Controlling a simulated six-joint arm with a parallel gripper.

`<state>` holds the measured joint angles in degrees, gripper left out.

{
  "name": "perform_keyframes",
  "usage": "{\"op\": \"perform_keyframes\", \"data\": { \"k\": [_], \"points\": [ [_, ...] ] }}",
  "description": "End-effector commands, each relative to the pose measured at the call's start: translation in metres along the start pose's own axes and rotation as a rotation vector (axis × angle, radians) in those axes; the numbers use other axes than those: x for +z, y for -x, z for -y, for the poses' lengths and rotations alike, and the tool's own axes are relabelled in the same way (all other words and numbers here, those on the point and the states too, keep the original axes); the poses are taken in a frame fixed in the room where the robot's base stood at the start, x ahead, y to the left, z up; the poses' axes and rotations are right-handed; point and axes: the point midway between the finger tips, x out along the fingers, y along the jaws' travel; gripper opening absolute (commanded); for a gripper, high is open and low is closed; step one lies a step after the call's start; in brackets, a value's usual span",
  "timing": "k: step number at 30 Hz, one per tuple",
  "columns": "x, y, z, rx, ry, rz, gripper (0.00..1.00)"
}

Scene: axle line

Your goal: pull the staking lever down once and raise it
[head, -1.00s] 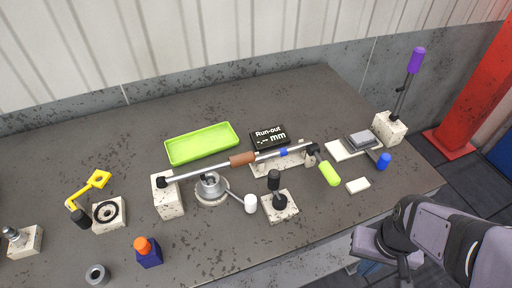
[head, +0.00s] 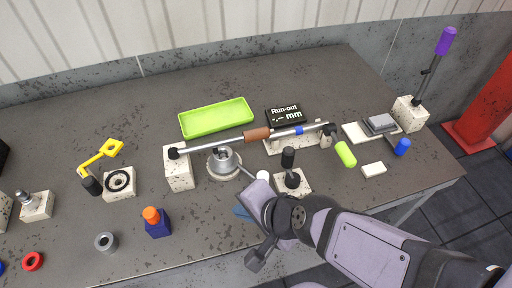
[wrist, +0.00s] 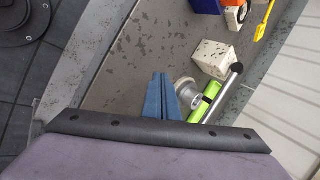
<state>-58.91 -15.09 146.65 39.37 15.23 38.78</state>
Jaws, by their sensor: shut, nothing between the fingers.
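No lever carries a label. An upright lever with a purple grip (head: 446,41) stands on a speckled white block (head: 409,113) at the right end of the bench in the head view; it is raised and slightly tilted. My gripper (head: 243,211) is shut and empty, its blue fingers over the front edge of the bench, far left of that lever. In the wrist view the shut fingers (wrist: 166,97) point toward a round grey fixture (wrist: 186,91), with no visible contact. My wrist hides part of the bench front.
A long bar with a brown sleeve (head: 256,135) spans the middle. A short black-knobbed lever (head: 288,158) stands close to my wrist. A yellow lever (head: 98,156) and an orange-topped blue block (head: 157,222) are left.

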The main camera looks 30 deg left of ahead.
Motion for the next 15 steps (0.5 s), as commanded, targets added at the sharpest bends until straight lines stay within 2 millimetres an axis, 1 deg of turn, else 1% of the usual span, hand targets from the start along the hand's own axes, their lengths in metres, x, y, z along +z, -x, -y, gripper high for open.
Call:
{"op": "perform_keyframes", "data": {
  "k": [1,2,3,5,6,12,15],
  "points": [
    [-0.008,0.001,0.01,-0.04,-0.146,-0.027,0.0],
    [-0.013,0.001,0.015,-0.066,-0.243,-0.043,0.0],
    [-0.02,0.002,0.022,-0.101,-0.375,-0.063,0.0],
    [-0.032,0.004,0.031,-0.156,-0.572,-0.088,0.0],
    [-0.04,0.006,0.035,-0.192,-0.701,-0.102,0.0],
    [-0.078,0.018,0.05,-0.38,-1.291,-0.137,0.0],
    [-0.092,0.024,0.053,-0.462,-1.515,-0.131,0.0]
  ]
}}
